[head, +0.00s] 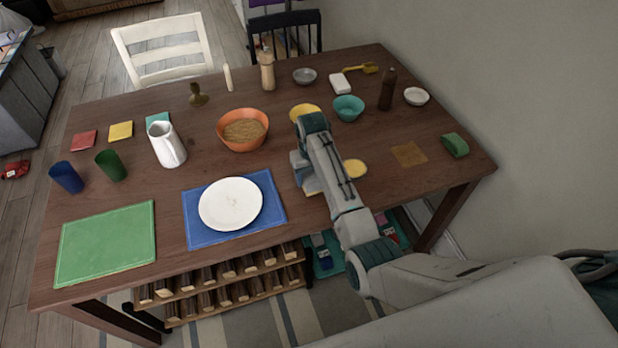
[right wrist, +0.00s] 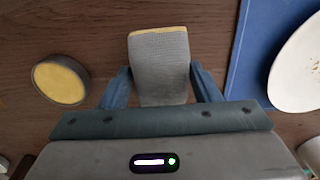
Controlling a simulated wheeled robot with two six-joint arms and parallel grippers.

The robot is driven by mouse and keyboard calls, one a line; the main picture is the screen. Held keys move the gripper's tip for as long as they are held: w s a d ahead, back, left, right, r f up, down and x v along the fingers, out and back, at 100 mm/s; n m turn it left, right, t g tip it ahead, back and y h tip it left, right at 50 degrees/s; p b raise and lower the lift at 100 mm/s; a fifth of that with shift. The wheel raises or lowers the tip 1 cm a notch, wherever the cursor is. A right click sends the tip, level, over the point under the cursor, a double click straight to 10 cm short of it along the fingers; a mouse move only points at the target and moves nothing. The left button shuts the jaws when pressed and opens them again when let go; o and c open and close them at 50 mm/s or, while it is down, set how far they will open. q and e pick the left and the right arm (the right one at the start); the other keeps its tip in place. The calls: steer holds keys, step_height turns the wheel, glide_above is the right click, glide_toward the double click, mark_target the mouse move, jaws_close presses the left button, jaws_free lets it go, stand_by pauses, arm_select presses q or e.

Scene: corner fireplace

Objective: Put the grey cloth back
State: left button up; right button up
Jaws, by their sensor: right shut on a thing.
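The grey cloth (right wrist: 158,70), a folded grey piece with a yellow edge at its far end, is between the fingers of my right gripper (right wrist: 160,88) in the right wrist view. The gripper is shut on it. In the head view my right gripper (head: 308,180) is over the table, just right of the blue placemat (head: 275,205) with the white plate (head: 231,204). My own arm hides most of the cloth there. I cannot tell whether the cloth touches the table. My left gripper is not in view.
A yellow round item (head: 354,168) lies right of my gripper. An orange bowl (head: 243,130), a teal bowl (head: 348,108) and a dark bottle (head: 387,90) stand behind. A brown square (head: 408,154) and a green block (head: 455,145) lie at right. The table's front edge is near.

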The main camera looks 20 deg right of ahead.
mark_target(309, 180)
steer(key=shift+w, duration=0.85)
step_height(309, 180, down, 3)
steer(key=shift+s+a+r+p, duration=0.1)
steer(key=shift+r+p, duration=0.1)
steer(key=shift+p, duration=0.4)
steer(key=shift+f, duration=0.55)
steer(key=o, duration=0.9)
steer(key=shift+f, duration=0.1)
step_height(309, 180, up, 12)
steer(key=shift+r+b, duration=0.15)
steer(key=shift+b, duration=0.75)
